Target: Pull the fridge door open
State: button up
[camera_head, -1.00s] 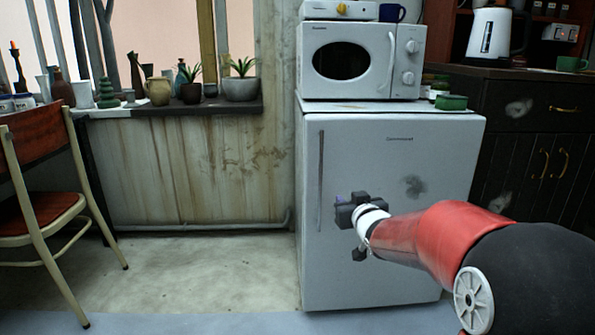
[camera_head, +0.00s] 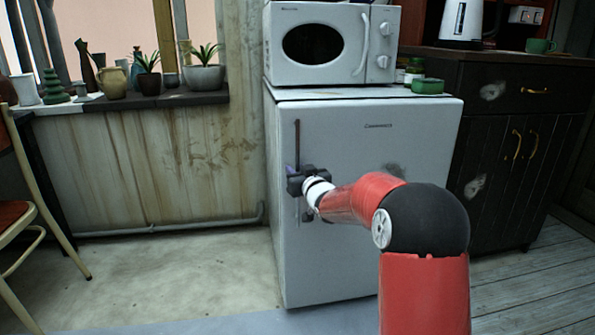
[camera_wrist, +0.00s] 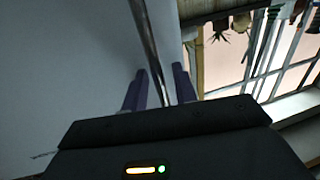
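The small white fridge (camera_head: 345,235) stands in the middle of the head view with its door shut. Its long, thin vertical handle (camera_head: 297,140) runs along the left side of the door. My gripper (camera_head: 294,176) is at the lower part of the handle, in front of the door. In the wrist view, the handle (camera_wrist: 150,40) passes between the two purple fingers of my gripper (camera_wrist: 160,90). The fingers are apart, one on each side of the handle, with a gap visible.
A white microwave (camera_head: 330,45) stands on the fridge, with a green container (camera_head: 427,86) beside it. A dark cabinet (camera_head: 515,150) is to the right. A chair (camera_head: 30,215) is at the far left. The floor (camera_head: 175,270) left of the fridge is clear.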

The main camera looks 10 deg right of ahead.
grip_shut()
dwell(0.4)
